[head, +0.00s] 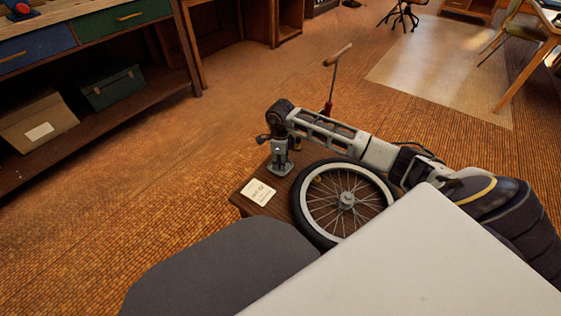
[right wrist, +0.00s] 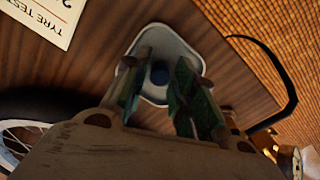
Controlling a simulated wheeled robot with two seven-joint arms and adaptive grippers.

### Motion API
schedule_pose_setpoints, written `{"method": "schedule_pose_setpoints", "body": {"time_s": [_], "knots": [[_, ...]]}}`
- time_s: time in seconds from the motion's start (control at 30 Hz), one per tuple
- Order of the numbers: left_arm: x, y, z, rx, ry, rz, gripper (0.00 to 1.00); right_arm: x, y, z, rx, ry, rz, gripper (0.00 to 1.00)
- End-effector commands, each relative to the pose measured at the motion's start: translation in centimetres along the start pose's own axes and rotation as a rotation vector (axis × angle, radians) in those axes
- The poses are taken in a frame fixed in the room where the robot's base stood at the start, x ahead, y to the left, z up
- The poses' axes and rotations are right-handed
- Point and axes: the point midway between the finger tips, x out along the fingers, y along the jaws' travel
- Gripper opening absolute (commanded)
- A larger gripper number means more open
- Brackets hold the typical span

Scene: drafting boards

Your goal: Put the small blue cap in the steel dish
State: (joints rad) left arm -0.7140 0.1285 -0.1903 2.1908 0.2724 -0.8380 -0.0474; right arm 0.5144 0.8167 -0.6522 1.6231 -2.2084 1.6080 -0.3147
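In the right wrist view the steel dish (right wrist: 183,39), pale with rounded corners, sits on the dark wooden top below my right gripper (right wrist: 160,85). The small blue cap (right wrist: 160,73) shows as a dark blue round shape inside the dish's outline, between the two green-padded fingers. The fingers are spread, with a gap on each side of the cap. Whether the cap rests on the dish floor is hard to tell. In the head view my right gripper (head: 282,168) points down at the small table; the cap cannot be made out there. My left gripper is not in view.
A spoked wheel with a tyre (head: 345,202) lies on the small table (head: 240,202) beside the gripper. A printed card (head: 258,192) lies near the left edge. A pump with a wooden handle (head: 337,55) stands behind my arm. Brass parts (right wrist: 262,141) lie at right.

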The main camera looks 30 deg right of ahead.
Motion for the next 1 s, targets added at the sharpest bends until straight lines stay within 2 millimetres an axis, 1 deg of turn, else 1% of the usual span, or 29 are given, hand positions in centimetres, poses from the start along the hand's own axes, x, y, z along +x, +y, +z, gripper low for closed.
{"method": "schedule_pose_setpoints", "body": {"time_s": [0.03,0.07,0.3,0.4,0.57,0.77,1.0], "knots": [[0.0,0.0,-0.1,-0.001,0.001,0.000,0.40,0.0,0.0,0.0,0.000,0.000,0.000,0.37],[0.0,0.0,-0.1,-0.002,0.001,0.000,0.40,0.0,0.0,0.0,0.000,0.000,0.000,0.41],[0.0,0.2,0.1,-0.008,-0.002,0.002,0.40,0.1,0.0,0.0,0.000,0.001,0.001,0.41],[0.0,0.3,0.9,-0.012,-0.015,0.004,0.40,0.1,0.0,0.0,0.000,0.001,0.001,0.41],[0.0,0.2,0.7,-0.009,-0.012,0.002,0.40,-0.4,0.0,0.0,0.000,0.001,0.000,0.41],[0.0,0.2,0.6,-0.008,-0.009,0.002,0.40,-2.3,-0.1,0.0,-0.001,-0.002,-0.002,0.41],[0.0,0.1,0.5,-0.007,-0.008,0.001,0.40,-5.7,-0.1,0.0,0.000,-0.002,-0.004,0.41]]}}
